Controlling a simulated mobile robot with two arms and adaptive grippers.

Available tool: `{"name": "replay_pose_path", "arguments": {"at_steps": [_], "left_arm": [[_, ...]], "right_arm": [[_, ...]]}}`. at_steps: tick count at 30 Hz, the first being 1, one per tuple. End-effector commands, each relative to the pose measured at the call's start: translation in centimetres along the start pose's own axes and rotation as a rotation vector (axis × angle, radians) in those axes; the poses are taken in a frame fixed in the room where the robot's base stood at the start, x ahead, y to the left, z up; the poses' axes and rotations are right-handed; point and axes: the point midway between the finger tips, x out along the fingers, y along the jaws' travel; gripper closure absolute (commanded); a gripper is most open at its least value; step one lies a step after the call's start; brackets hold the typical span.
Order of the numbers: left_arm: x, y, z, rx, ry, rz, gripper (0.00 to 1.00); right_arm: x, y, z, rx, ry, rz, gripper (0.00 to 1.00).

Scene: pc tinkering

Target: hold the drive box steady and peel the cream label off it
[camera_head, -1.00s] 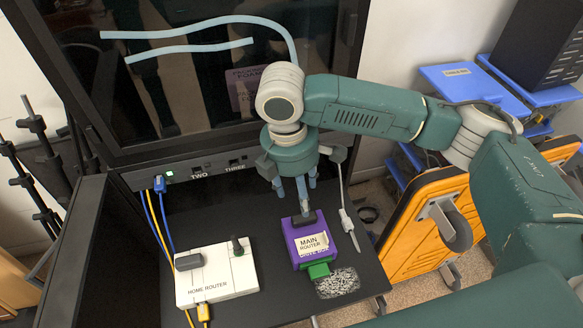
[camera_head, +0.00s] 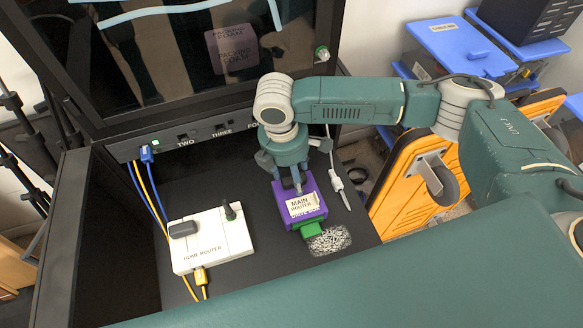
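The purple drive box (camera_head: 284,192) lies on the dark surface in the head view. A cream label (camera_head: 303,205) reading "MAIN ROUTER" is on its top, with partly covered print along the label's lower edge. A green connector (camera_head: 311,228) is at the box's near end. My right gripper (camera_head: 290,186) points down at the far end of the box, with its fingertips at or just above the top. Its fingers are small and partly hidden, so I cannot tell whether they grip or touch the box. My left gripper is not in view.
A white home router (camera_head: 213,239) with yellow and blue cables stands left of the box. A speckled patch (camera_head: 329,240) lies by the green connector. A white cable (camera_head: 338,184) runs along the right. A dark panel (camera_head: 170,50) rises behind. Blue and orange cases stand right.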

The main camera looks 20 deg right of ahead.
Motion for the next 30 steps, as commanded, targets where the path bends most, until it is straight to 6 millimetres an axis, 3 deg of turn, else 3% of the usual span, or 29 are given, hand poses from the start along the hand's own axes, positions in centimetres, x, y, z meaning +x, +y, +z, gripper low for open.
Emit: {"name": "replay_pose_path", "arguments": {"at_steps": [6,15,16,21,30], "left_arm": [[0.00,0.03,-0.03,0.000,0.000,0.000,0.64],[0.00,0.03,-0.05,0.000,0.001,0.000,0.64],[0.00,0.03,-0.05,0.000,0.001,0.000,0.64],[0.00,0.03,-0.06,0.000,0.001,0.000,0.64],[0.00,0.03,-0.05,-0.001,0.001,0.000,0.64]], "right_arm": [[0.06,-0.01,0.01,0.000,0.000,0.000,0.45],[0.04,-0.03,0.00,0.000,0.000,-0.001,1.00],[0.04,-0.03,0.00,0.000,0.000,-0.001,0.70],[0.03,-0.03,-0.01,0.000,0.000,-0.001,1.00],[0.03,-0.02,-0.01,0.000,0.000,0.000,1.00]]}}
